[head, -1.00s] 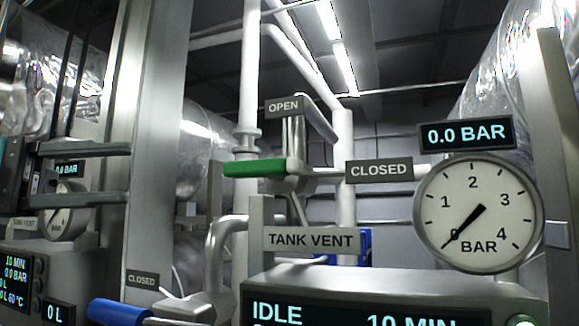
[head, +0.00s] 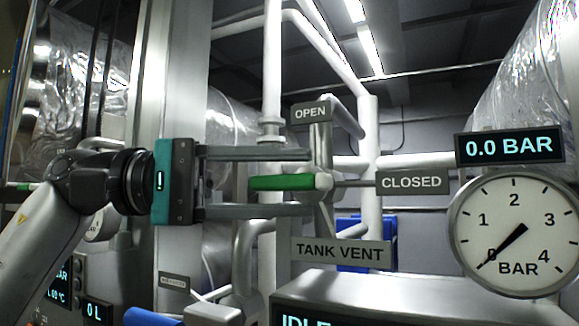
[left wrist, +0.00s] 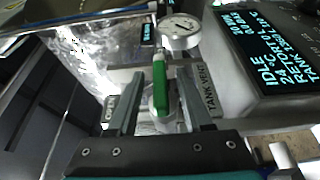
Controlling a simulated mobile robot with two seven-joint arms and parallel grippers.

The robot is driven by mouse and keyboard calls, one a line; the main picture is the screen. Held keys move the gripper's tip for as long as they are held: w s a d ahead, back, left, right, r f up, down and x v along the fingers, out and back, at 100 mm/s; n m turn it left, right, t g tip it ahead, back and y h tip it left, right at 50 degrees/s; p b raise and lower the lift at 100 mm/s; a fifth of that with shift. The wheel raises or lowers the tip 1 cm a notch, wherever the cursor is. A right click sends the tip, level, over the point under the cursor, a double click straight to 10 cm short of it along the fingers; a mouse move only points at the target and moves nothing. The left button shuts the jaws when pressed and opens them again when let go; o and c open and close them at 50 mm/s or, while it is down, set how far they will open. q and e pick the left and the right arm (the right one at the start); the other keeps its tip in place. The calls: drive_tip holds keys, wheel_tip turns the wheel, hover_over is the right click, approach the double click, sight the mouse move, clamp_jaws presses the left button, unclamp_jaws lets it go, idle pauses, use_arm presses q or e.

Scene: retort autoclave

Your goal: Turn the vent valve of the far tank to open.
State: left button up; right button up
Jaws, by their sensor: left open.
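The tank vent valve has a green handle (head: 283,183) that lies level, pointing left from its grey hub. The OPEN sign (head: 310,112) is above the hub and the CLOSED sign (head: 411,182) is to its right, at the end of a thin grey rod. The TANK VENT sign (head: 341,252) is below. My left gripper (head: 307,182) is open, one finger above the handle and one below, with gaps visible. In the left wrist view the green handle (left wrist: 160,85) lies between the two open fingers. My right gripper is in neither view.
A round pressure gauge (head: 515,236) stands at right under a display (head: 510,147) reading 0.0 BAR. A grey control box (head: 385,290) is below the valve. A steel post (head: 165,75) and white pipes (head: 272,70) stand close by. A blue handle (head: 150,317) is at lower left.

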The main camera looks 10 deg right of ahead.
use_arm(q)
drive_tip(key=shift+s+d, duration=0.15)
drive_tip(key=shift+d, duration=0.25)
drive_tip(key=shift+c, duration=0.2)
clamp_jaws()
